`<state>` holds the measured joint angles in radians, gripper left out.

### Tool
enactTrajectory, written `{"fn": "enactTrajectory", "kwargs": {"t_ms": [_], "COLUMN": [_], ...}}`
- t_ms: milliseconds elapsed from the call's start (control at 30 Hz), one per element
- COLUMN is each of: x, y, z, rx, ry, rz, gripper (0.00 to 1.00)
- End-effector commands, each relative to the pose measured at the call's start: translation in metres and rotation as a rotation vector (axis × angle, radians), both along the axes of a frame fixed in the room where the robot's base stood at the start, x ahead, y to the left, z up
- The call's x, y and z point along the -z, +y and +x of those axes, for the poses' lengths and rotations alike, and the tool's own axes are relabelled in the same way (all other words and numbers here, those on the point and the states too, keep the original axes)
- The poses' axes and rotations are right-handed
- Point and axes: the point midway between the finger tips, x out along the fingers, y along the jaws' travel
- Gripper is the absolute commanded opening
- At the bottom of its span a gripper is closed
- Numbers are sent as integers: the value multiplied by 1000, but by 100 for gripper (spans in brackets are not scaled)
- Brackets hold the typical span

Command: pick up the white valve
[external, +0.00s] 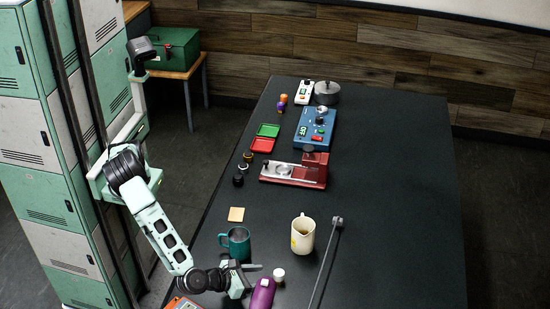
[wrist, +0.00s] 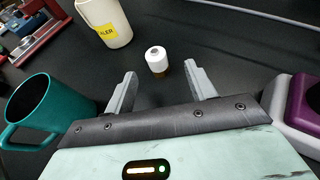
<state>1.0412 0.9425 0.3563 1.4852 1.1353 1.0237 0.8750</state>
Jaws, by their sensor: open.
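The white valve (wrist: 156,58) is a small white cylinder with a brownish lower end, standing on the black table. In the external view the valve (external: 279,274) is near the front of the table, just right of my gripper (external: 256,276). My gripper (wrist: 159,88) is open in the wrist view, with one finger to each side and nothing between them. The valve stands beyond the fingertips, roughly centred between them and apart from both.
A teal mug (wrist: 38,108) is close on the left of my gripper, and a purple object (external: 262,294) close on the right. A cream pitcher (external: 302,236) with a yellow label stands beyond the valve. A long grey rod (external: 326,262) lies to its right. The table's right side is clear.

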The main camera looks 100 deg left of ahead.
Motion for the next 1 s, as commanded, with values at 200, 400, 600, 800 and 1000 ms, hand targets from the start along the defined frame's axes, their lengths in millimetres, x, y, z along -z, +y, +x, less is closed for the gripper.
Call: {"fn": "enactTrajectory", "kwargs": {"t_ms": [200,400,600,800,1000], "x": [8,11,22,28,28], "y": [12,22,41,46,46], "z": [15,24,44,51,51], "rx": [0,-3,-3,1,0], "ry": [0,1,1,0,-1], "rz": [0,1,1,0,-1], "gripper": [55,55,55,55,30]}}
